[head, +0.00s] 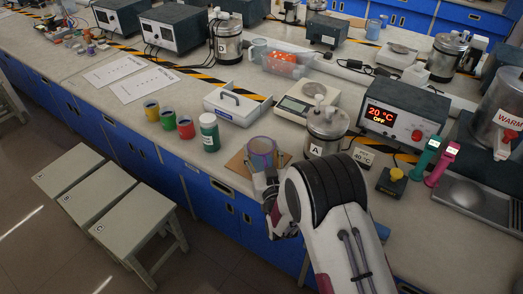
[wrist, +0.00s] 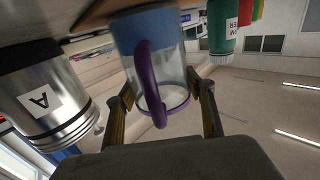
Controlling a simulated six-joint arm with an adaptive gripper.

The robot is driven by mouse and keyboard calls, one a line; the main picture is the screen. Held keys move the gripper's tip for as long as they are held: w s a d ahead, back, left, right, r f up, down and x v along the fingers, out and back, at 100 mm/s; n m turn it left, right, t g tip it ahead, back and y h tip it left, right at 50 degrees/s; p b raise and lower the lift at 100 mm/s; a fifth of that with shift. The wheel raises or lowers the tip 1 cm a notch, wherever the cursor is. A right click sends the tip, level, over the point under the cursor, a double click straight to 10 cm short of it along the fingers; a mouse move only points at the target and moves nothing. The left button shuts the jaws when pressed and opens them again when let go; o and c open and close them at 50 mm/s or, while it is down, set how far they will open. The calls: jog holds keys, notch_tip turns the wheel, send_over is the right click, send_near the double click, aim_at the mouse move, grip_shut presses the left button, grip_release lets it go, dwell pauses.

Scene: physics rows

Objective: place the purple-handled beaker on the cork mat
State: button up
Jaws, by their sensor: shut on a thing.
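The purple-handled beaker (head: 262,148) is clear with a purple rim and stands upright over the cork mat (head: 236,164) in the head view. In the wrist view, which is upside down, the beaker (wrist: 172,68) has a blue band near its base and its purple handle (wrist: 143,75) faces the camera. My gripper (wrist: 163,98) is shut on the beaker, one finger on each side. The brown mat edge (wrist: 98,14) shows right by the beaker's base. I cannot tell whether the base touches the mat. My arm hides part of the gripper in the head view.
Metal canister A (head: 326,132) stands close to the right of the mat. The bench's front edge is near the mat.

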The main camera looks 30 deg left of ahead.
jog(key=shift+f, duration=0.1)
jog(key=o, duration=1.4)
jog(key=shift+v, duration=6)
jog(key=shift+w+r, duration=0.1)
jog(key=shift+r, duration=0.1)
